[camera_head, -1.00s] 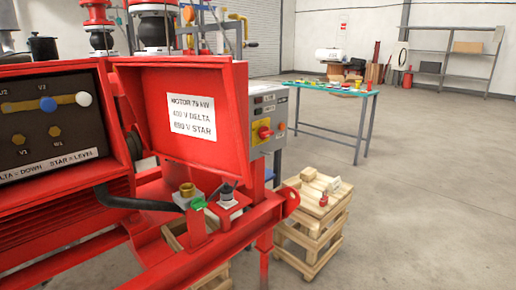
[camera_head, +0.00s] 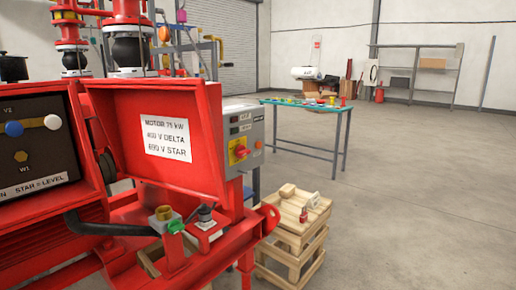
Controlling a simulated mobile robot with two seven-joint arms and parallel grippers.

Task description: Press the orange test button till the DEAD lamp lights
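I cannot make out an orange test button or a DEAD lamp with certainty. A grey control box (camera_head: 251,127) stands behind the open red terminal cover. It carries a red rotary switch (camera_head: 239,151) on a yellow plate, two small dark label areas above it, and a small knob (camera_head: 258,144) on its right side. The red terminal box at the left shows a blue knob (camera_head: 14,128), a white knob (camera_head: 53,122) and a brass nut (camera_head: 24,159). Neither of my grippers is in view.
The red cover (camera_head: 120,165) bears a white motor plate (camera_head: 167,137). A wooden crate (camera_head: 305,238) with small blocks and a red item (camera_head: 304,215) stands right of the skid. A table (camera_head: 342,112) with coloured items stands behind. The floor at right is clear.

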